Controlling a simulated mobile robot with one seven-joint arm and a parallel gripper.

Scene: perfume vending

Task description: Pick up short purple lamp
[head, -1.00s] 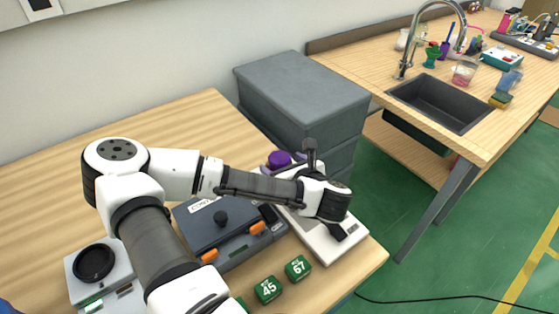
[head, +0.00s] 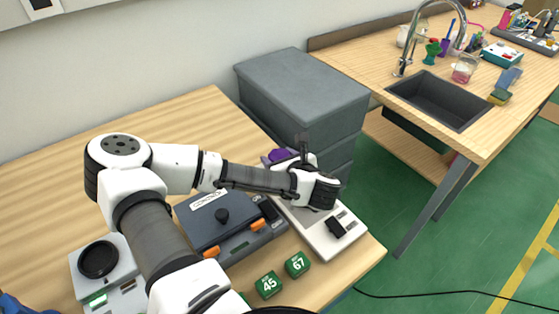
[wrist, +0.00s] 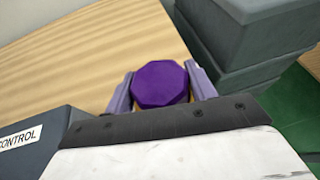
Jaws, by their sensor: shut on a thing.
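The short purple lamp (wrist: 160,84) shows in the wrist view as a purple octagonal top between the two light-purple fingers of my gripper (wrist: 161,92). My gripper is shut on it, one finger on each side. In the head view a part of the purple lamp (head: 279,155) shows behind my wrist, over the far end of a white device. My arm hides the fingers' lower part and the lamp's lower part. I cannot tell whether the lamp touches the surface below.
A white device (head: 318,239) lies under my wrist near the table's right edge. A dark control box (head: 212,232) stands left of it, with green numbered blocks (head: 297,264) in front.

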